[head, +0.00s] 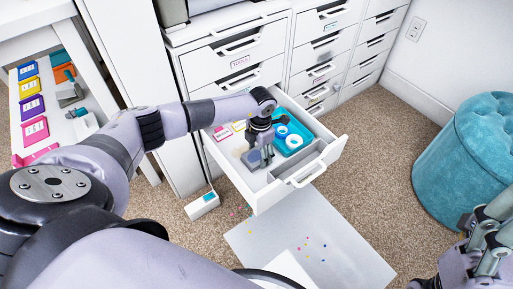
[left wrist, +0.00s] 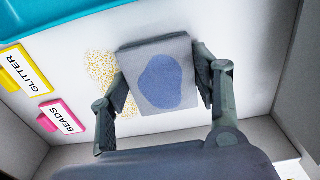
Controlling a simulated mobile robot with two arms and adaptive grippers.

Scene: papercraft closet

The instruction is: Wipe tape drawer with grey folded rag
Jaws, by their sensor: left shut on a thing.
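The tape drawer (head: 318,178) is pulled open, its white floor showing. My left gripper (head: 258,158) reaches down into it and is shut on the grey folded rag (left wrist: 160,72). The rag has a blue patch on its upper face, and a finger stands at each side of it. It is low over or on the drawer floor; I cannot tell whether it touches. A yellow speckled stain (left wrist: 101,72) lies beside the rag, partly hidden by it and a finger. My right gripper (head: 488,245) is at the lower right, away from the drawer, its opening unclear.
A teal tray (head: 305,132) with blue-and-white rolls is at the drawer's far right. A yellow GLITTER label (left wrist: 22,68) and a pink BEADS label (left wrist: 62,117) lie in the drawer. A divider is at the front. A teal ottoman (head: 462,150) stands right; a white sheet (head: 330,240) lies below.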

